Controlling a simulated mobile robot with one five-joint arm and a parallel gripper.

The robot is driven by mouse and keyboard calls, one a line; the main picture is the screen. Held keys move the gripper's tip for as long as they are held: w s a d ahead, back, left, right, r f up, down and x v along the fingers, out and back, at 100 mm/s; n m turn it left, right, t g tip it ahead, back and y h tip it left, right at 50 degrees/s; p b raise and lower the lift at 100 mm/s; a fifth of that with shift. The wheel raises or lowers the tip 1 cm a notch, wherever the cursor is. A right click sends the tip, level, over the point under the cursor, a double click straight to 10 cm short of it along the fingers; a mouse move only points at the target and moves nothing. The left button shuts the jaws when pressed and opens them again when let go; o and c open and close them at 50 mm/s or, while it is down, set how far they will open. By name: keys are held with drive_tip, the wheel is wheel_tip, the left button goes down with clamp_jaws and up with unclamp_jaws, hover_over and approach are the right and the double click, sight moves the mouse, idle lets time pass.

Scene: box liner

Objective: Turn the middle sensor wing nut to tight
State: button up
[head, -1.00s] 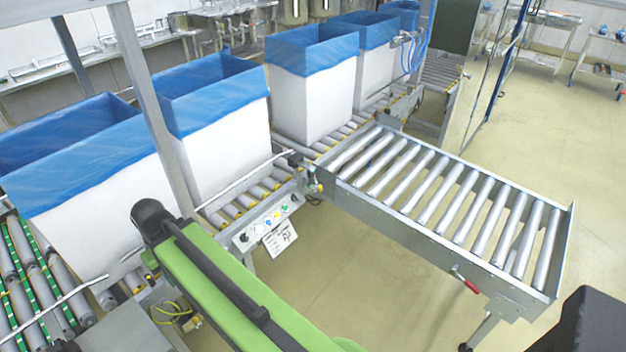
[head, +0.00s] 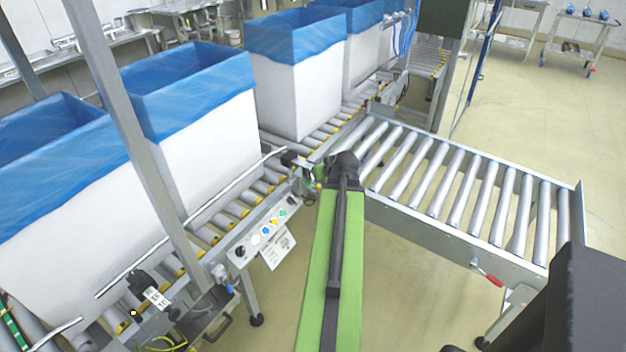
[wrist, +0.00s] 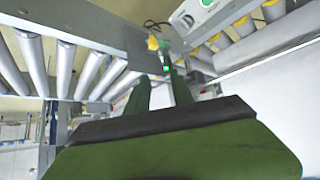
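A small sensor fitting with a yellow part (wrist: 153,43) and a lit green spot (wrist: 166,68) shows just beyond my gripper in the wrist view. I cannot make out the wing nut itself or how it is turned. My gripper (wrist: 160,84) has two green fingers, apart, with a gap between them and nothing seen in it. The fingertips point at the fitting; I cannot tell whether they touch it. In the head view, my arm reaches the conveyor junction, where the fitting (head: 309,184) is partly visible; my gripper is mostly hidden there.
A roller conveyor (head: 470,190) extends right from the junction, with a red-handled lever (head: 487,275). A control panel (head: 265,230) with coloured buttons is left of my arm. White boxes with blue liners (head: 300,85) line the main conveyor. Another black sensor (head: 150,289) is lower left.

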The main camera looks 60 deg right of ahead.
drive_tip(key=b+x, duration=1.2)
drive_tip(key=x, duration=0.5)
drive_tip(key=shift+w+f, duration=0.1)
drive_tip(key=shift+f, duration=0.2)
clamp_jaws()
